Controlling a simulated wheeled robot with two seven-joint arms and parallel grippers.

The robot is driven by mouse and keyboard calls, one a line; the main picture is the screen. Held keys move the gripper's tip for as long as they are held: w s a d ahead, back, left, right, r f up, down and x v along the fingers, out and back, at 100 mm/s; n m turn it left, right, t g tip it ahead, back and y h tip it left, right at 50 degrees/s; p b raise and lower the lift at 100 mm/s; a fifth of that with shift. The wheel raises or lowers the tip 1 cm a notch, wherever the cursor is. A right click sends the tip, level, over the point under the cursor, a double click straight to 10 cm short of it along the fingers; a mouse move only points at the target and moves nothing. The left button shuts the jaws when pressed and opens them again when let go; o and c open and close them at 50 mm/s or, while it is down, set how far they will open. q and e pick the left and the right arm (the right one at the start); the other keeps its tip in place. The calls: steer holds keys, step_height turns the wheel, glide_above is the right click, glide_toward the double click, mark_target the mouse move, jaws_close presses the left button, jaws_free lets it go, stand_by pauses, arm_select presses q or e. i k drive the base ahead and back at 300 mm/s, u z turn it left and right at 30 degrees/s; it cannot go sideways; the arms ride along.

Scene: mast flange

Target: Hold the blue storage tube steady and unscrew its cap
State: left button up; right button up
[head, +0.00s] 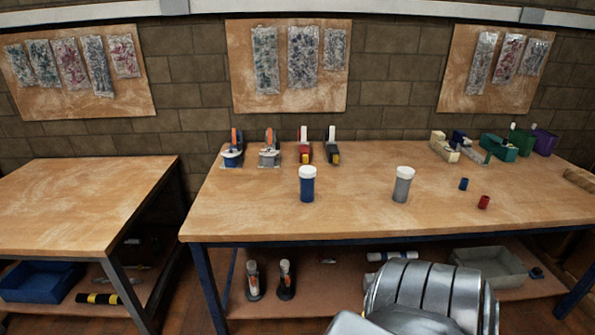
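The blue storage tube (307,188) stands upright on the wooden workbench (260,218), left of the bench's middle. Its white cap (307,171) is on top. Neither of my grippers shows in the head view. A silver ribbed part (428,295), which looks like one of my own arm links, fills the bottom edge right of centre. Nothing touches the tube.
A grey tube (402,188) with a white cap stands to the right. Small blue (463,184) and red (484,202) cylinders lie farther right. Several clamp-like tools (269,152) and bins (501,147) line the back. The bench front around the blue tube is clear.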

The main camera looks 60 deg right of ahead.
mark_target(307, 185)
steer(key=z, duration=0.35)
steer(key=i, duration=0.75)
steer(key=z, duration=1.4)
steer(key=i, duration=0.75)
steer(key=z, duration=0.65)
